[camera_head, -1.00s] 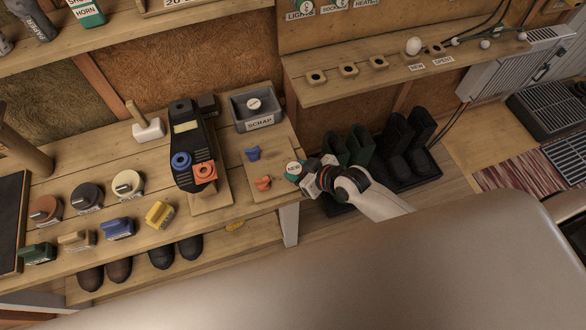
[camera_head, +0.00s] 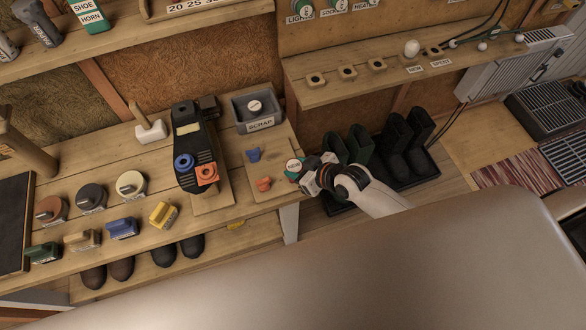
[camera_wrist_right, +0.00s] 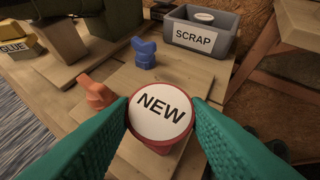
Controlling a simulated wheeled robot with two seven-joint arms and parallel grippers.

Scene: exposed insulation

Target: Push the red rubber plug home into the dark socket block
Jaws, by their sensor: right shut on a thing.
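My right gripper (camera_head: 297,171) has its teal fingers shut on a round red-rimmed piece with a white NEW label (camera_wrist_right: 161,112). This looks like the red rubber plug; its lower part is mostly hidden under the label. In the head view it is at the right edge of the bench, by the small wooden board (camera_head: 276,187). A tall black block (camera_head: 186,143) with a blue ring and an orange piece stands left of that board. It may be the dark socket block, but I cannot tell for sure. My left gripper is not in view.
A blue piece (camera_head: 254,155) and an orange piece (camera_head: 264,184) lie on the small board. A grey SCRAP bin (camera_head: 259,124) stands behind them. Several round and coloured blocks fill the bench's left. Boots (camera_head: 396,150) stand right of the bench.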

